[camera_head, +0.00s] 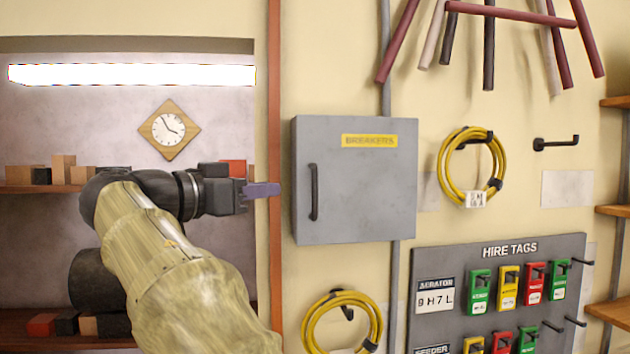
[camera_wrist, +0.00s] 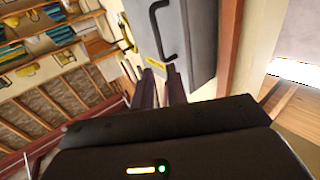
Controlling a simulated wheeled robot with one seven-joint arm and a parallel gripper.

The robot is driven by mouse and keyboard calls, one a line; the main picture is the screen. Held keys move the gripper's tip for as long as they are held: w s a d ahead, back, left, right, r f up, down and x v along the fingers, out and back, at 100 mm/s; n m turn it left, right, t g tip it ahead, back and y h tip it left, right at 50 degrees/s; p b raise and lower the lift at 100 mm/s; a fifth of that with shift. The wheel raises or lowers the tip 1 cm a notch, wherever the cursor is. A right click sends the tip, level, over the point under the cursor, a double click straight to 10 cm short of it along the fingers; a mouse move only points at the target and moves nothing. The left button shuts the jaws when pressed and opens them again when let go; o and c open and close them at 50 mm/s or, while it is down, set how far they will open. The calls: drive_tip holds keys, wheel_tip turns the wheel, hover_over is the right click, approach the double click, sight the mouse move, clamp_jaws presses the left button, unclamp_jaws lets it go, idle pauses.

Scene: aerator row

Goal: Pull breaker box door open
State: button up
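The grey breaker box (camera_head: 355,190) hangs on the wall in the head view, with a yellow "BREAKERS" label (camera_head: 369,141) on its door. The door looks shut. Its dark vertical bar handle (camera_head: 314,192) is near the door's left edge. My gripper (camera_head: 262,190) is left of the box, apart from the handle, with its purple fingers pointing right. In the wrist view, the handle (camera_wrist: 160,30) shows beyond the fingertips of my gripper (camera_wrist: 160,76). The two fingers stand apart with a gap and nothing between them.
A brown vertical post (camera_head: 274,90) stands left of the box. Coiled yellow cables (camera_head: 465,165) hang right of it, and another coil (camera_head: 342,315) hangs below. A hire tags board (camera_head: 500,265) is at lower right. The wall area just around the door is mostly clear.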

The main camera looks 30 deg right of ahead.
sight(313, 186)
drive_tip(key=p+x, duration=0.4)
drive_tip(key=x, duration=0.7)
drive_tip(key=shift+d+r, duration=0.1)
drive_tip(key=shift+d, duration=0.15)
drive_tip(key=shift+w+d, duration=0.15)
drive_tip(key=shift+d, duration=0.25)
drive_tip(key=shift+c, duration=0.4)
clamp_jaws()
drive_tip(key=shift+f, duration=0.25)
